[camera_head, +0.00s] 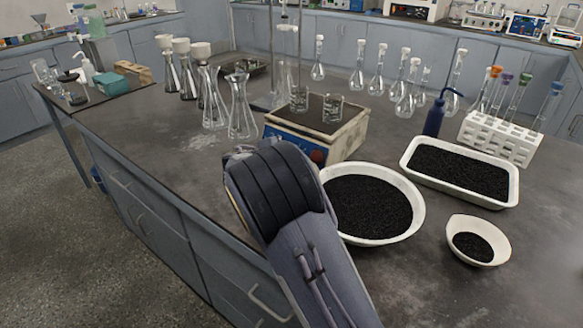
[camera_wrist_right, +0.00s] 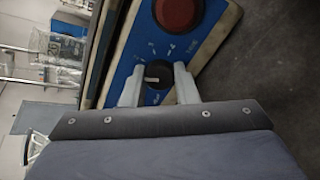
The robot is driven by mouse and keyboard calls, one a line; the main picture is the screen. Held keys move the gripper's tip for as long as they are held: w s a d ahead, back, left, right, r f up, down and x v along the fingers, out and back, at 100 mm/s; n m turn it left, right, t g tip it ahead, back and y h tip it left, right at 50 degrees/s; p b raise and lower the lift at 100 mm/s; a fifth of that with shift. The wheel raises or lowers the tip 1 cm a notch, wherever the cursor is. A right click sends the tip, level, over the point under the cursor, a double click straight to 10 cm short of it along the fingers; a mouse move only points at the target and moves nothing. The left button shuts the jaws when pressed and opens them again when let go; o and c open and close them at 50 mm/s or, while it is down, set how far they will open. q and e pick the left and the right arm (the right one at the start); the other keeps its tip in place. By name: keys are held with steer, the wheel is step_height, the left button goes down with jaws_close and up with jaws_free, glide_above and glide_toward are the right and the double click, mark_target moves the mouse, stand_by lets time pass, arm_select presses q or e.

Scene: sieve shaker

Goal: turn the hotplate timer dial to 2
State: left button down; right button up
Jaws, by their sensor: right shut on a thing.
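The hotplate (camera_head: 338,140) stands on the bench with a dark top and a blue front panel (camera_head: 284,137). Two glass beakers (camera_head: 299,99) stand on its top. In the right wrist view the black timer dial (camera_wrist_right: 158,72) sits on the blue panel, with a pale pointer mark and small white markings around it. My right gripper (camera_wrist_right: 159,71) is shut on the dial, one pale finger on each side. The number at the pointer is too small to read. In the head view my right forearm hides the dial and fingertips. My left gripper is not in view.
A larger red knob (camera_wrist_right: 178,12) is beside the dial. A round white bowl of black grains (camera_head: 417,207) is close right of my right arm. A white tray (camera_head: 411,148), a small bowl (camera_head: 497,258) and a tube rack (camera_head: 500,136) stand farther right. Flasks (camera_head: 240,115) stand left.

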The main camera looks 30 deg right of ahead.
steer(key=m+b, duration=0.2)
steer(key=shift+f+b, duration=0.25)
steer(key=shift+b, duration=0.05)
steer(key=shift+r+m+b, duration=0.2)
steer(key=shift+m+b, duration=0.8)
steer(key=shift+m, duration=0.3)
steer(key=o, duration=1)
steer(key=shift+a+r, duration=0.1)
steer(key=p+v, duration=0.1)
steer(key=v, duration=0.6)
steer(key=shift+s+a+r, duration=0.1)
steer(key=shift+s+a, duration=0.05)
steer(key=shift+a, duration=0.15)
